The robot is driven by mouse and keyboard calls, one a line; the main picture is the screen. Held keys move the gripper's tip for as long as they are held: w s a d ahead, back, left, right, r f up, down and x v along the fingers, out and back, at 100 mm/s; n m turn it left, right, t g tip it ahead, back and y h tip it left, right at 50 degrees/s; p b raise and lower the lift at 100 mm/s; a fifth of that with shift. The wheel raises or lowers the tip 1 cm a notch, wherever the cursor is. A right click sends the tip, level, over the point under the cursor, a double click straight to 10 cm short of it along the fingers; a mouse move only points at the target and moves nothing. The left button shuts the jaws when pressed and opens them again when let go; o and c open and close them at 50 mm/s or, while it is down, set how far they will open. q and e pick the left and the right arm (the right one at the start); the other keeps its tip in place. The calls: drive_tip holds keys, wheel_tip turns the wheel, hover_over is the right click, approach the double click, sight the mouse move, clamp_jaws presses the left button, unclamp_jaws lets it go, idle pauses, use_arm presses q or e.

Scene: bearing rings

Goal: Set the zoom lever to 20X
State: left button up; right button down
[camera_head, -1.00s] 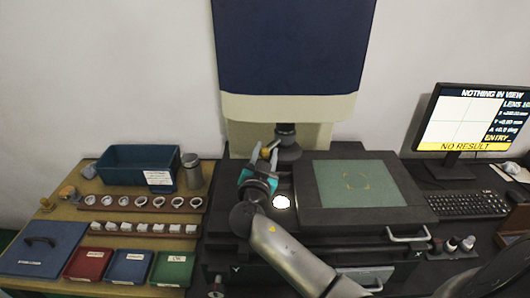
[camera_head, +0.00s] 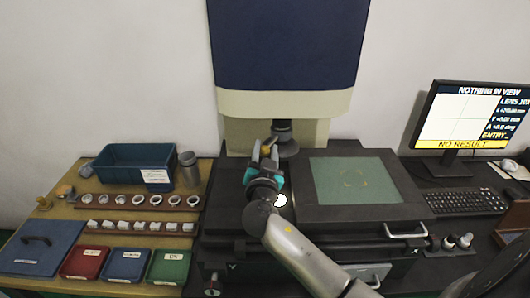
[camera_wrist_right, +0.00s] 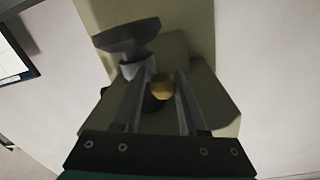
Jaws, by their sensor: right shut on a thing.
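The zoom lever's round brass knob (camera_head: 266,148) sits at the left of the dark lens barrel (camera_head: 283,138) below the tall column. In the right wrist view the knob (camera_wrist_right: 162,87) lies between my two finger tips, in front of the dark barrel (camera_wrist_right: 130,40). My right gripper (camera_head: 265,154) is shut on the knob. The monitor (camera_head: 473,118) reads "NOTHING IN VIEW" and "NO RESULT"; its lens line is cut off at the screen edge and I cannot read the value surely. My left gripper is not in view.
The stage with a green glass plate (camera_head: 355,181) lies right of my gripper. Left is a bench with a blue bin (camera_head: 130,158), a metal cylinder (camera_head: 188,168), rows of rings (camera_head: 142,200) and coloured trays (camera_head: 124,264). A keyboard (camera_head: 464,202) lies at the right.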

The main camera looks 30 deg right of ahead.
sight(273, 143)
drive_tip(key=shift+s+d+r+n+t+y, duration=0.15)
drive_tip(key=shift+s+n+t+y, duration=0.15)
drive_tip(key=shift+n+y, duration=0.2)
drive_tip(key=shift+s+d+f+n+t+y, duration=0.1)
drive_tip(key=shift+s+n+t+y, duration=0.25)
drive_tip(key=shift+y, duration=0.25)
drive_tip(key=shift+s+d+n+y, duration=0.2)
drive_tip(key=shift+n+y, duration=0.15)
drive_tip(key=shift+y, duration=0.15)
drive_tip(key=shift+s+d+r+n+t+y, duration=0.15)
drive_tip(key=shift+s+d+n+t+y, duration=0.2)
drive_tip(key=shift+n+t+y, duration=0.45)
drive_tip(key=shift+s+d+n+y+p, duration=0.25)
drive_tip(key=shift+n+y, duration=0.2)
drive_tip(key=shift+y, duration=0.45)
drive_tip(key=shift+s+d+n+y+p, duration=0.1)
drive_tip(key=shift+s+d+n+y, duration=0.25)
drive_tip(key=shift+y, duration=0.55)
drive_tip(key=shift+w, duration=0.1)
